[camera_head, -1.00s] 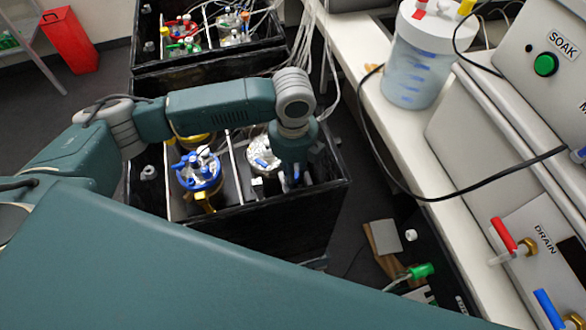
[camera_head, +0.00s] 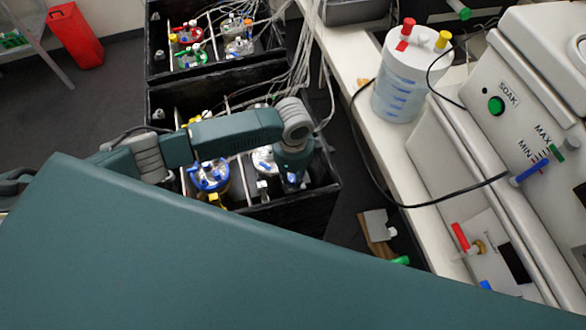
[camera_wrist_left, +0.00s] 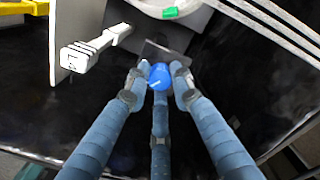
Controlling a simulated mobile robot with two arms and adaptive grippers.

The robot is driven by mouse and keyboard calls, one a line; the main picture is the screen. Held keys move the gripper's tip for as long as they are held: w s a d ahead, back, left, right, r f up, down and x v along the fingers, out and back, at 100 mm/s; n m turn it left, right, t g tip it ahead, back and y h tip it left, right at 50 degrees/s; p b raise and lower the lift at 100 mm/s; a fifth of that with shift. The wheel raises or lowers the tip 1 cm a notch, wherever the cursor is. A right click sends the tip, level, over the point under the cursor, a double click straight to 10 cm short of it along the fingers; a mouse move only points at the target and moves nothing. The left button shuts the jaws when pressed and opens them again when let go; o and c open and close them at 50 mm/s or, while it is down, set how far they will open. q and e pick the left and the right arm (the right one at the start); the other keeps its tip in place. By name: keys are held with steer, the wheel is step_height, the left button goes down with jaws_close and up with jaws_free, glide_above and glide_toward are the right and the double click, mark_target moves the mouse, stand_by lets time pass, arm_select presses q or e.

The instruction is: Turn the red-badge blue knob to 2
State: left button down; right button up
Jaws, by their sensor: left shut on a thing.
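The blue knob (camera_wrist_left: 159,76) shows in the left wrist view as a small round blue cap with a pale line on it. My left gripper (camera_wrist_left: 160,82) has its jointed fingers closed around this knob. In the head view my left gripper (camera_head: 292,180) points down into the right compartment of the nearer black box, beside a foil-topped vessel (camera_head: 264,160). I cannot make out a red badge or numbers by the knob. My right gripper is not in view.
The nearer black box (camera_head: 322,192) also holds a blue-topped vessel (camera_head: 209,174). A white block-like fitting (camera_wrist_left: 85,53) stands close left of the fingers. A white bench (camera_head: 372,150) with a blue-marked container (camera_head: 400,85) is at the right. Thin tubes hang behind my arm.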

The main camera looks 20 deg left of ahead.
mark_target(293, 177)
arm_select(q)
steer(key=n+p, duration=0.1)
steer(key=n, duration=0.1)
steer(key=n+p, duration=0.4)
steer(key=shift+r+n, duration=0.25)
steer(key=shift+n, duration=0.05)
steer(key=n+p, duration=0.3)
steer(key=shift+w+f+n+p, duration=0.15)
steer(key=shift+n+p, duration=0.6)
steer(key=shift+n, duration=0.95)
steer(key=c, duration=1.5)
jaws_free()
step_height(293, 177, up, 12)
